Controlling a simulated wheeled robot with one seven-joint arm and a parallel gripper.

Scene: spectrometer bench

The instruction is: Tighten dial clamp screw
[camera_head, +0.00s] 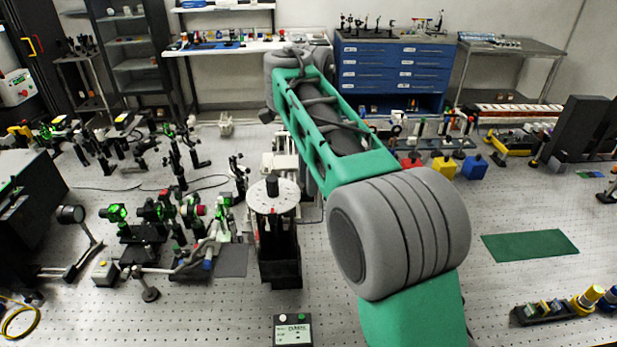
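A round pale dial (273,196) with small dark marks lies flat on top of a black stand (279,255), left of the picture's centre. A dark upright knob (272,185) stands at the middle of the dial. I cannot make out the clamp screw; it is too small or hidden. My arm stretches from the lower right to the upper middle, just right of the dial. I cannot make out my gripper: my own arm hides the area beyond it.
Optics on posts crowd the bench left of the dial. A small labelled box (293,330) sits in front of the stand. A green mat (530,245) lies at right with bare perforated bench around it. Yellow (444,167) and blue (474,167) blocks stand behind my arm.

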